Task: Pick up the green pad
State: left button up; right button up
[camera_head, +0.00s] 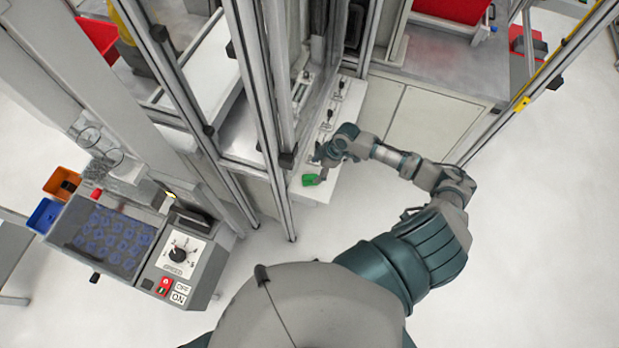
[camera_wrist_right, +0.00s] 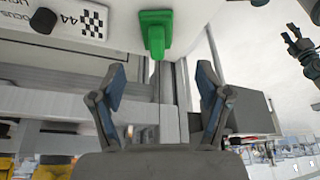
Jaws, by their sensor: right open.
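The green pad (camera_head: 308,180) is a small green block at the front end of a white ledge in the head view. In the right wrist view the green pad (camera_wrist_right: 155,32) shows at the top middle, with a wider base and a narrower part pointing at my gripper. My right gripper (camera_head: 318,166) is right beside the pad in the head view. In the wrist view the right gripper (camera_wrist_right: 160,84) is open and empty; its fingers are spread with the pad beyond the tips, roughly centred between them. A dark jointed part at the right edge of the wrist view may be my left gripper; its jaws are unclear.
Metal frame posts (camera_head: 268,110) stand just left of the ledge. A control box with a dial (camera_head: 177,254) and a tray of round blue parts (camera_head: 112,238) are at the lower left. Red bins (camera_head: 452,10) are at the back. The floor to the right is clear.

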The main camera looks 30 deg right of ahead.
aim_at(310, 175)
jog(key=x, duration=0.3)
jog(key=shift+d, duration=0.1)
jog(key=x, duration=0.3)
jog(key=p+x, duration=0.1)
jog(key=shift+w+f, duration=0.1)
jog(key=shift+w, duration=0.2)
jog(key=shift+w+a+f, duration=0.1)
jog(key=shift+a+f, duration=0.2)
jog(key=shift+a, duration=0.05)
jog(key=c, duration=0.5)
jog(key=shift+d, duration=0.1)
jog(key=c, duration=0.8)
jog(key=shift+c, duration=0.2)
jog(key=shift+r, duration=0.1)
